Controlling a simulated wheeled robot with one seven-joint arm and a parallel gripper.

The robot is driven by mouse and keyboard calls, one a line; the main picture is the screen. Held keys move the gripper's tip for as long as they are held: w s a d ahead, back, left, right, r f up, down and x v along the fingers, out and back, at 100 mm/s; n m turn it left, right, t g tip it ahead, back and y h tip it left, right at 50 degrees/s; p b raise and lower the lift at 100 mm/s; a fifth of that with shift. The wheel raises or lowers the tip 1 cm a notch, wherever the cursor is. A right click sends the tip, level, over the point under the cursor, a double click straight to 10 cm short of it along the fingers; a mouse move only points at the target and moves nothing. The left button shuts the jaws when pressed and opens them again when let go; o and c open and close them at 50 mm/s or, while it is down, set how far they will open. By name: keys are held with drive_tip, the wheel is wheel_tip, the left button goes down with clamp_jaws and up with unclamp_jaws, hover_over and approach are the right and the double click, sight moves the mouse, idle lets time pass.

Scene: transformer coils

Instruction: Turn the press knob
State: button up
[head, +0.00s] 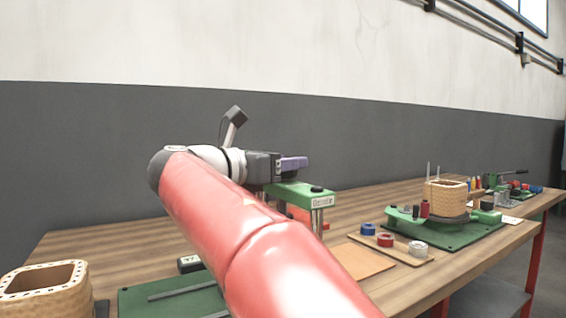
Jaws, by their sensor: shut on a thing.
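The press (300,193) is a green-topped frame with a white label and bright posts, standing on the bench near the middle in the head view. A small black round cap (316,188) sits on its top at the right. My gripper (294,163) reaches in from the left just above the press top, with its purple fingers pointing right. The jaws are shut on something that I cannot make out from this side. The cap shows apart from the fingers, below and to the right. Much of the press's left and lower part is hidden behind my arm and gripper.
A wooden board (361,261) lies in front of the press. A tray (401,250) with blue, red and white spools is to the right, before a green winding stand (452,236) with a coil form. Another woven form (44,279) stands front left.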

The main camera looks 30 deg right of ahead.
drive_tip(key=shift+r+g+p, duration=0.1)
drive_tip(key=shift+g+p, duration=0.2)
drive_tip(key=shift+p, duration=0.25)
drive_tip(key=shift+c, duration=0.2)
drive_tip(key=shift+m+g+p, duration=0.3)
drive_tip(key=shift+m+p, duration=0.05)
drive_tip(key=shift+m, duration=0.05)
drive_tip(key=shift+w+r+m+g+h+p, duration=0.1)
drive_tip(key=shift+m+g+h+p, duration=0.2)
drive_tip(key=shift+m+g+p, duration=0.65)
drive_tip(key=m+g, duration=0.1)
drive_tip(key=g, duration=0.1)
drive_tip(key=m+g, duration=0.2)
drive_tip(key=g, duration=0.1)
drive_tip(key=shift+f+g, duration=0.25)
drive_tip(key=shift+g, duration=0.1)
drive_tip(key=shift+m+g+y, duration=1.2)
drive_tip(key=shift+m+g, duration=0.35)
drive_tip(key=shift+g, duration=0.75)
drive_tip(key=shift+m+g+y, duration=0.3)
drive_tip(key=shift+m+g, duration=0.1)
drive_tip(key=shift+g, duration=0.1)
drive_tip(key=o, duration=1)
